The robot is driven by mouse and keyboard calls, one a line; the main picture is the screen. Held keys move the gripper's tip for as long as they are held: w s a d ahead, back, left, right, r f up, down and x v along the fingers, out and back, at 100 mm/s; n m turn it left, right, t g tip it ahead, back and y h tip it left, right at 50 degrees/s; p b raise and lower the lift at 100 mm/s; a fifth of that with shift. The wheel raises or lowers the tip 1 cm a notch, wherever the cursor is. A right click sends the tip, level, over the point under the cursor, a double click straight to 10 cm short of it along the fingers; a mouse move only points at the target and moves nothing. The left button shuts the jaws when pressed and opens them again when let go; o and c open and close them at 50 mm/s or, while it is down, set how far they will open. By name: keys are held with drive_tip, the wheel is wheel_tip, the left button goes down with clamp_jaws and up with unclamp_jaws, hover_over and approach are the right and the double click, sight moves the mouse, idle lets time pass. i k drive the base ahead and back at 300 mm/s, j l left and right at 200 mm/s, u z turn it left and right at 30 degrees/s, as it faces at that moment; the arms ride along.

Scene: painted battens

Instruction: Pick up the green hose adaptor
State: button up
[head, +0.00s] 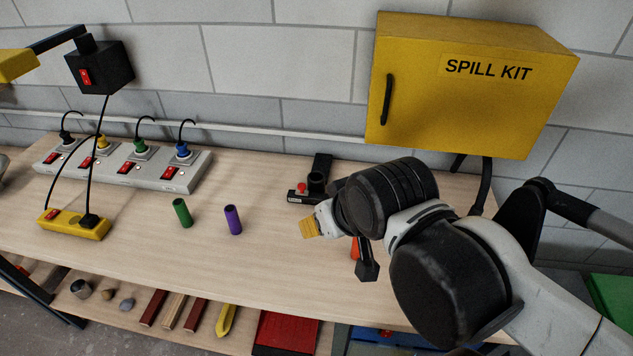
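An orange object (355,248) is mostly hidden by my arm.
A grey power strip (120,168) with several plugs lies at the back left. A yellow switch box (73,224) with a cable is left of the green cylinder. A black device (300,197) with a red knob stands behind my gripper. A yellow spill kit cabinet (470,85) hangs above.

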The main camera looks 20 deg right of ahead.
sight(179, 204)
drive_tip(key=i+j, duration=0.1)
drive_tip(key=j, duration=1.4)
drive_tip(key=i+j, duration=0.15)
drive_tip(key=j, duration=0.65)
